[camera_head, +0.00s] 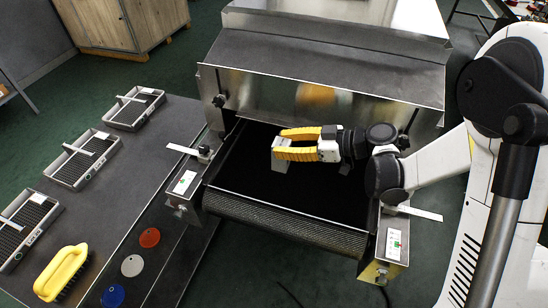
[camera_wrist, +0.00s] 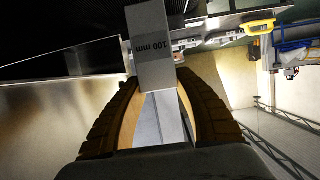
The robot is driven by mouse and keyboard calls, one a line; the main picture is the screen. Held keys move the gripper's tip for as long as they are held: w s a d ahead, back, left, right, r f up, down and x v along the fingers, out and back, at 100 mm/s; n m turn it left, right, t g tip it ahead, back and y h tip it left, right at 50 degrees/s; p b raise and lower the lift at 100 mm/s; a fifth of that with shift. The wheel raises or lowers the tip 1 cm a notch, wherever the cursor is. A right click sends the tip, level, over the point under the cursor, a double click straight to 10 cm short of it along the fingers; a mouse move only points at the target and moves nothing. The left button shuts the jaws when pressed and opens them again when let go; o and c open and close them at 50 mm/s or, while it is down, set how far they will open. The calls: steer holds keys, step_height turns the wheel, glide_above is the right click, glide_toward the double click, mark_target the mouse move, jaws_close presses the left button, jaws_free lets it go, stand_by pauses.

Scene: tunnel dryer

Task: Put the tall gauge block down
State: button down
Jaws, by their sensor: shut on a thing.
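The tall gauge block (camera_head: 280,166) is a grey metal bar, partly hidden by the yellow fingers in the head view. In the wrist view the block (camera_wrist: 149,46) shows its "100 mm" marking and runs between the two fingers. My gripper (camera_head: 284,143) is shut on it over the black belt (camera_head: 295,196), in front of the dryer's opening. The gripper (camera_wrist: 158,82) fills the lower middle of the wrist view. I cannot tell whether the block's lower end touches the belt.
The metal dryer hood (camera_head: 320,95) stands just behind my gripper. Side rails with a left label plate (camera_head: 185,183) and a right label plate (camera_head: 394,244) flank the belt. Several trays, a yellow-handled brush (camera_head: 62,270) and coloured discs lie left. The belt's front is clear.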

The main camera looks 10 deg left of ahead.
steer(key=shift+w+a+f+b, duration=0.6)
steer(key=shift+w+a+f, duration=0.1)
steer(key=shift+f, duration=0.5)
steer(key=shift+w+a+f+b, duration=0.6)
steer(key=shift+a+f, duration=0.1)
steer(key=shift+f, duration=0.55)
steer(key=shift+w+a+f+b, duration=0.6)
steer(key=shift+a+f, duration=0.1)
steer(key=shift+f, duration=0.5)
steer(key=shift+f, duration=0.2)
steer(key=c, duration=1)
jaws_free()
steer(key=shift+o, duration=0.3)
steer(key=shift+r, duration=0.15)
steer(key=p+v, duration=0.3)
steer(key=v, duration=0.9)
